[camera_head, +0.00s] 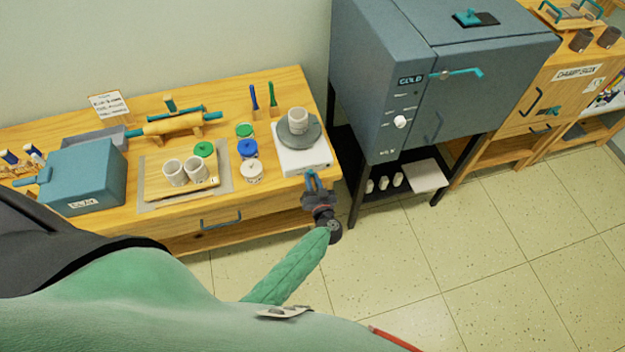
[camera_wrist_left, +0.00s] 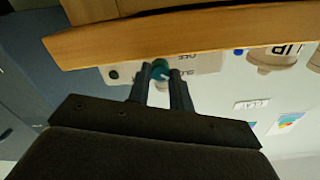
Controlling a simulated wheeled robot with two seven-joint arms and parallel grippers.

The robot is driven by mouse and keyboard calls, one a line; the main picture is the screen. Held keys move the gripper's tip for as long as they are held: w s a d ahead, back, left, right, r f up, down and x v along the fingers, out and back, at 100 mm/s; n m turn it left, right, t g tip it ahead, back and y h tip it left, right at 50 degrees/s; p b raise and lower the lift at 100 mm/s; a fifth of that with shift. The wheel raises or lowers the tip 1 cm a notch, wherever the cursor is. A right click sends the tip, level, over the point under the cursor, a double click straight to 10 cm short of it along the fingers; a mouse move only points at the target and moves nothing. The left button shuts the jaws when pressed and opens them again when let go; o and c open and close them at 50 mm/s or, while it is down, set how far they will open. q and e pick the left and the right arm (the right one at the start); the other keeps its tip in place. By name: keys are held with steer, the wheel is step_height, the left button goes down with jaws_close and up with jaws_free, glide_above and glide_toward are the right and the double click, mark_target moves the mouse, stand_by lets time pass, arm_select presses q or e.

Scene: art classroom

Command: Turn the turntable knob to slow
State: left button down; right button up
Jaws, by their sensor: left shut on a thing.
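The turntable (camera_head: 301,161) has a white base with a grey round plate and stands at the right end of the wooden table. A pale cup (camera_head: 298,121) sits on the plate. My left gripper (camera_head: 314,180) reaches the front of the base, just past the table's front edge. In the left wrist view, its two fingers (camera_wrist_left: 160,77) are shut on the teal knob (camera_wrist_left: 160,67) of the turntable. My right gripper is not in view.
The wooden table (camera_head: 225,92) holds paint jars (camera_head: 247,149), a tray with two cups (camera_head: 155,188), a rolling pin (camera_head: 172,123) and a blue box (camera_head: 85,180). A grey kiln (camera_head: 385,60) stands close on the right. The floor (camera_head: 420,260) in front is clear.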

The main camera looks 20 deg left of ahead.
arm_select(q)
steer(key=shift+f, duration=0.1)
steer(key=c, duration=1.4)
jaws_free()
steer(key=shift+c, duration=0.2)
steer(key=shift+o, duration=0.9)
steer(key=shift+s+d+f+b, duration=0.1)
steer(key=shift+s+d+b, duration=0.3)
steer(key=shift+s, duration=0.15)
steer(key=b+v, duration=0.2)
steer(key=v, duration=0.4)
steer(key=shift+s+b, duration=0.2)
steer(key=shift+b, duration=0.15)
steer(key=shift+d, duration=0.15)
